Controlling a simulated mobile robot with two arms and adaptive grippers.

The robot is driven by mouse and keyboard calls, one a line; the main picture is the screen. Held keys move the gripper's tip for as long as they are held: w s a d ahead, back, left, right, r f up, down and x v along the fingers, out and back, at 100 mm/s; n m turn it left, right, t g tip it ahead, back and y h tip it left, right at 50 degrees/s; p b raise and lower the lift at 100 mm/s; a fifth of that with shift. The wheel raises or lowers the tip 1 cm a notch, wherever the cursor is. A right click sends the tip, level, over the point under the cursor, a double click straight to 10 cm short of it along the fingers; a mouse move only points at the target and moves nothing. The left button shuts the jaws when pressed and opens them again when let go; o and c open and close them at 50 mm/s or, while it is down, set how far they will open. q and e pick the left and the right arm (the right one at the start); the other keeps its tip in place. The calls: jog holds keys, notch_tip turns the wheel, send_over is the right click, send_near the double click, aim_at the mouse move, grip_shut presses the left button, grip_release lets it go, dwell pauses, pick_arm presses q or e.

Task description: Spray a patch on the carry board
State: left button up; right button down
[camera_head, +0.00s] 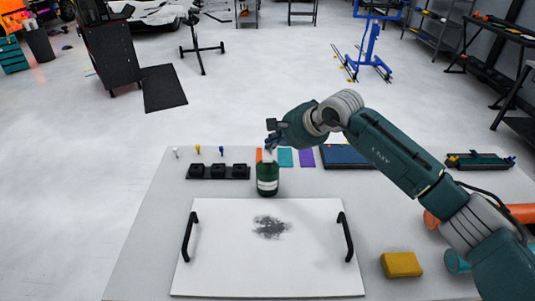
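The carry board (215,270) is a white panel with two black handles, lying flat on the table. A dark grey smudged patch (270,227) is on its upper middle. A dark green spray bottle (267,182) with a pale label is upright just behind the board's far edge. My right gripper (271,142) reaches in from the right and is at the bottle's top. Its fingers are small and partly merge with the bottle's head, so I cannot tell whether they grip it. My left gripper is not in view.
A black holder (218,172) stands left of the bottle, with small coloured pegs behind it. Teal (285,158) and purple (306,158) pieces and a dark blue pad (346,156) lie at the back. A yellow sponge-like block (401,264) lies right of the board.

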jog(key=shift+f, duration=0.4)
jog(key=shift+r, duration=0.55)
jog(key=shift+r+p, duration=0.7)
jog(key=shift+r, duration=2.3)
jog(key=shift+f, duration=0.1)
